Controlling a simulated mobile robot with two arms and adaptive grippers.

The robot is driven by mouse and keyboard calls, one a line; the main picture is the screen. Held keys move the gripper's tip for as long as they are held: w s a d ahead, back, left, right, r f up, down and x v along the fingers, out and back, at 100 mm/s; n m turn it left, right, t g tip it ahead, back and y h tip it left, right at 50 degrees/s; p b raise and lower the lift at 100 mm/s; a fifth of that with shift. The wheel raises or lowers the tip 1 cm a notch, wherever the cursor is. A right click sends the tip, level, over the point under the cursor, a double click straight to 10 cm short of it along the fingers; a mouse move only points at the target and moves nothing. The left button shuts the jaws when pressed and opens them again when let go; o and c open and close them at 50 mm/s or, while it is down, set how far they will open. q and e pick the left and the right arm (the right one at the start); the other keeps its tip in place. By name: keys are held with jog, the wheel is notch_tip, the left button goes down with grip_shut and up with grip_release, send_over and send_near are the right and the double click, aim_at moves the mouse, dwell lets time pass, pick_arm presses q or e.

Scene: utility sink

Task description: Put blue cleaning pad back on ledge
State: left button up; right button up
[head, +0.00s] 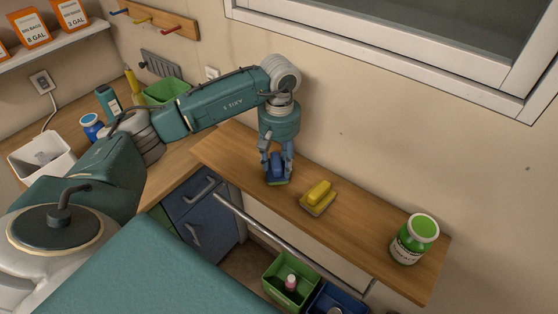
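The blue cleaning pad (277,171) is at the wooden ledge (352,222) under the window, near its left part. My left gripper (278,168) points straight down with its fingers on both sides of the pad's blue handle and looks shut on it. The fingers hide part of the pad. The pad's underside is at or very close to the ledge top; I cannot tell whether it bears on it. A yellow cleaning pad (318,197) lies on the ledge just right of the blue one. My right gripper is not in view.
A metal rail (285,240) runs along the front. Below are a green bin (291,279) and a blue bin (340,300). A white tub (42,157) is far left.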

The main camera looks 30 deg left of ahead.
aim_at(279, 160)
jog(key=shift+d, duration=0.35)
pick_arm(q)
jog(key=shift+r, duration=0.25)
jog(key=shift+w+r, duration=0.1)
jog(key=shift+r, duration=0.15)
notch_tip(279, 160, up, 11)
jog(key=b, duration=0.3)
jog(key=shift+r+b, duration=0.2)
jog(key=shift+b, duration=0.2)
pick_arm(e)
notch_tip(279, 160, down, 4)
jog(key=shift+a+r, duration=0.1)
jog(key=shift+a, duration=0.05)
pick_arm(q)
jog(key=shift+f, duration=0.1)
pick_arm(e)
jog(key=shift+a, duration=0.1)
